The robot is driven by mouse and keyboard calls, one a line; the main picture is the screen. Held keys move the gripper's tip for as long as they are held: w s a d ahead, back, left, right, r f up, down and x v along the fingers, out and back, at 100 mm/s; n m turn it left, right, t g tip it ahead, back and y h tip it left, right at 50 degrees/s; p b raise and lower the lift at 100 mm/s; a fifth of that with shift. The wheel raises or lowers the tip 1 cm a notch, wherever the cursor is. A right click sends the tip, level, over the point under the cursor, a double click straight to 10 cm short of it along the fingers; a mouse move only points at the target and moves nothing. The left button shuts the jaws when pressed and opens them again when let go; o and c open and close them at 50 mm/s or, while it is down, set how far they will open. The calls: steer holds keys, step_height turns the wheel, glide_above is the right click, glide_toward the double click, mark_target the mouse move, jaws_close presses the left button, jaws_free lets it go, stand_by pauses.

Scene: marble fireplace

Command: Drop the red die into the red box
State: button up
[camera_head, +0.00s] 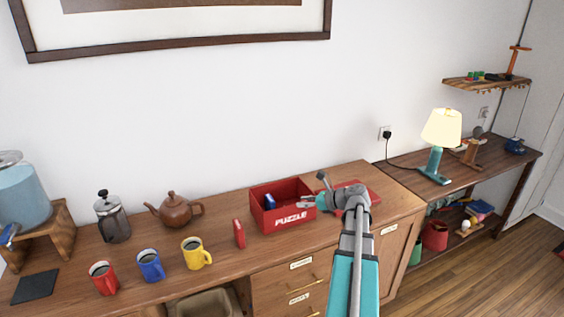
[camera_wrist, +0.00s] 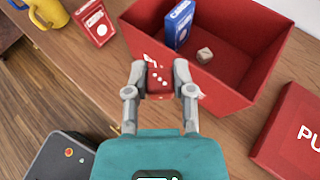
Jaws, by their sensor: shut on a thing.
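The red die (camera_wrist: 159,82) with white pips is between the fingers of my gripper (camera_wrist: 160,78) in the wrist view. My gripper is shut on it, just in front of the near wall of the red box. The open red box (camera_head: 278,218) with PUZZLE on its front stands on the wooden counter; its rim also shows in the wrist view (camera_wrist: 262,62). Inside it are a blue card box (camera_wrist: 178,24) and a small beige die (camera_wrist: 205,55). In the head view my gripper (camera_head: 318,198) is at the box's right side, and the red die cannot be made out there.
A red lid (camera_wrist: 297,135) lies on the counter right of the box. A red card pack (camera_head: 239,233) stands to the left. Yellow (camera_head: 195,253), blue (camera_head: 151,265) and red (camera_head: 104,278) mugs are further left, with a brown teapot (camera_head: 175,211) behind.

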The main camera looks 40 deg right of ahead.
steer(key=shift+w+a, duration=0.1)
steer(key=shift+w, duration=0.05)
steer(key=shift+r, duration=0.1)
steer(key=w+d+r+p, duration=0.3)
steer(key=w+r+p, duration=0.5)
steer(key=w, duration=0.5)
steer(key=shift+r+p, duration=0.2)
steer(key=shift+p, duration=0.1)
steer(key=shift+d+f, duration=0.1)
steer(key=shift+f, duration=0.05)
step_height(320, 180, down, 6)
steer(key=b, duration=0.6)
